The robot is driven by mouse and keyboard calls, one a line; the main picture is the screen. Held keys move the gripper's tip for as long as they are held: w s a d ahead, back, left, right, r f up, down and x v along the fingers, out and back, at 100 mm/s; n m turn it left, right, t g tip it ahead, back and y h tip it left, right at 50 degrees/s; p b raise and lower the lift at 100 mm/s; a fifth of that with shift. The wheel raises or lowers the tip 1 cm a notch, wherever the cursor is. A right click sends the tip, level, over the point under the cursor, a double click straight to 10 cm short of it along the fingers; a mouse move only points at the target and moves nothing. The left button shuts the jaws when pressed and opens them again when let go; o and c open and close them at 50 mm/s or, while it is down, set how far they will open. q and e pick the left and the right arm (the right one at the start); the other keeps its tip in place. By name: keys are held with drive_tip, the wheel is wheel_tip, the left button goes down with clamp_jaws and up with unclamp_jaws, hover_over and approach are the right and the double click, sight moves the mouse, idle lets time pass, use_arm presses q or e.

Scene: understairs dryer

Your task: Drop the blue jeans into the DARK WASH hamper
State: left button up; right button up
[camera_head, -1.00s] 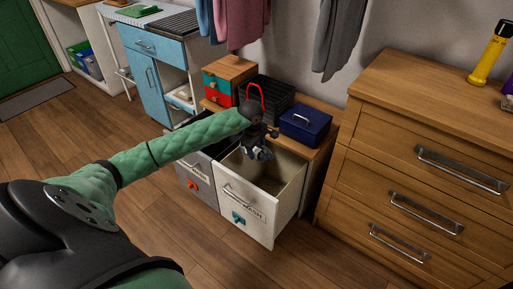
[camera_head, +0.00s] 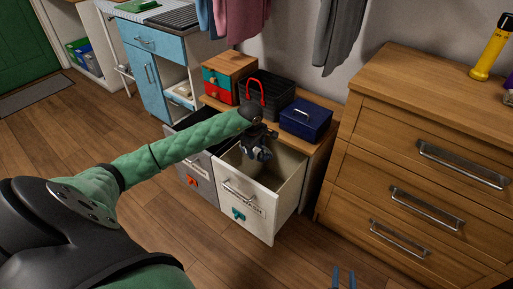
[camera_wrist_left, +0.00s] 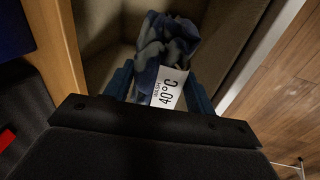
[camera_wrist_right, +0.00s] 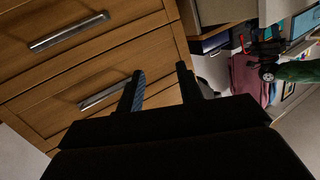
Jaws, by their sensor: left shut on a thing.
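My left gripper (camera_head: 257,152) is shut on bunched blue cloth, the jeans, at the mouth of the open white hamper drawer (camera_head: 245,207). In the left wrist view the jeans (camera_wrist_left: 168,42) hang between the fingers, with a white "WASH 40°C" tag (camera_wrist_left: 168,88). The white hamper has a teal emblem and a label; only part of its wording can be made out. Left of it is an open grey hamper drawer (camera_head: 200,178) with an orange-red emblem, partly hidden by my left arm. My right gripper (camera_head: 343,277) is open and empty; it also shows in the right wrist view (camera_wrist_right: 160,85).
Behind the hampers, a wooden top holds a blue box (camera_head: 305,119), a dark basket (camera_head: 272,92) with a red handle, and a small drawer unit (camera_head: 229,75). A wooden dresser (camera_head: 430,150) stands to the right. Clothes hang above. The front floor is clear.

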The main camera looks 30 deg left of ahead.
sight(256, 147)
use_arm(q)
drive_tip(key=shift+f, duration=0.55)
drive_tip(key=shift+f+b, duration=0.3)
drive_tip(key=shift+b, duration=0.05)
use_arm(e)
drive_tip(key=shift+w+r+t, duration=1.25)
drive_tip(key=shift+r+t, duration=0.35)
drive_tip(key=shift+r, duration=3.05)
use_arm(q)
drive_tip(key=o, duration=1.2)
drive_tip(key=shift+r, duration=0.5)
drive_tip(key=r, duration=0.3)
drive_tip(key=s+r, duration=0.1)
drive_tip(key=r, duration=0.1)
drive_tip(key=shift+a+r, duration=0.1)
drive_tip(key=shift+r, duration=0.2)
drive_tip(key=shift+s+r, duration=0.1)
drive_tip(key=shift+r, duration=0.4)
use_arm(e)
wheel_tip(256, 147, down, 7)
drive_tip(key=s+g, duration=0.1)
drive_tip(key=g, duration=0.1)
drive_tip(key=shift+s, duration=0.3)
drive_tip(key=shift+d+r, duration=0.1)
drive_tip(key=shift+r, duration=0.15)
